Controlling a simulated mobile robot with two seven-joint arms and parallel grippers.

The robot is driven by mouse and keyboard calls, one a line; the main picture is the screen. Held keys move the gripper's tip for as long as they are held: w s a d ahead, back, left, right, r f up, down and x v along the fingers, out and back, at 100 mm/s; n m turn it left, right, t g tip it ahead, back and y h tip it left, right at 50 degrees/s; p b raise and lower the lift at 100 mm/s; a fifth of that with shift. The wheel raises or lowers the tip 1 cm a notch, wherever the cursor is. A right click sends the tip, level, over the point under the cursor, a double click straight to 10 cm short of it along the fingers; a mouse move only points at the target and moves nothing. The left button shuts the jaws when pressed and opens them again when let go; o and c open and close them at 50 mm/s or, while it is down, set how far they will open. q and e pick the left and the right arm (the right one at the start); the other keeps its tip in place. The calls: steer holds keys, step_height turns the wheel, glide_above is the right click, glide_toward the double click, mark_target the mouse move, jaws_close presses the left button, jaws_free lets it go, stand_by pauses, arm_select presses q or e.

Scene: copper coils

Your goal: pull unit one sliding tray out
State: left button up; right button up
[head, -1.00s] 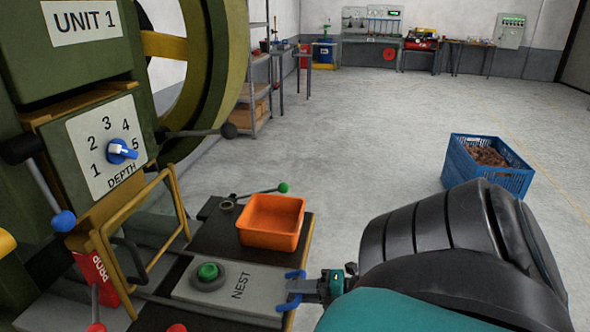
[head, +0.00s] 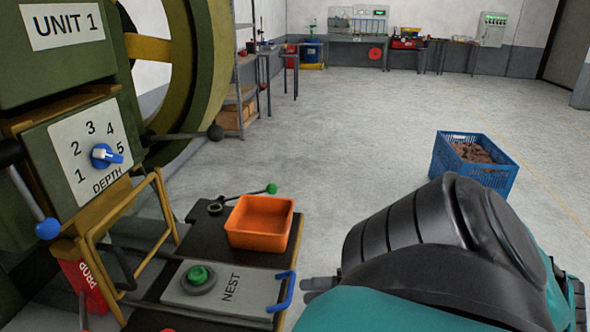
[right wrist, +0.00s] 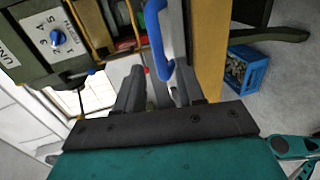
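Unit one's sliding tray is the grey plate marked NEST (head: 245,287), with a green round part (head: 199,275) on it. It lies in the dark bed at the foot of the green machine. My left gripper is not in view.
An orange bin (head: 260,224) stands on the dark bed behind the tray. A yellow guard frame (head: 130,240) and a red PROP piece (head: 82,285) are at its left. A blue crate (head: 473,165) stands on the floor at right. The floor beyond is open.

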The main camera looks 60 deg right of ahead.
steer(key=v, duration=0.7)
steer(key=shift+s, duration=0.1)
stand_by(0.4)
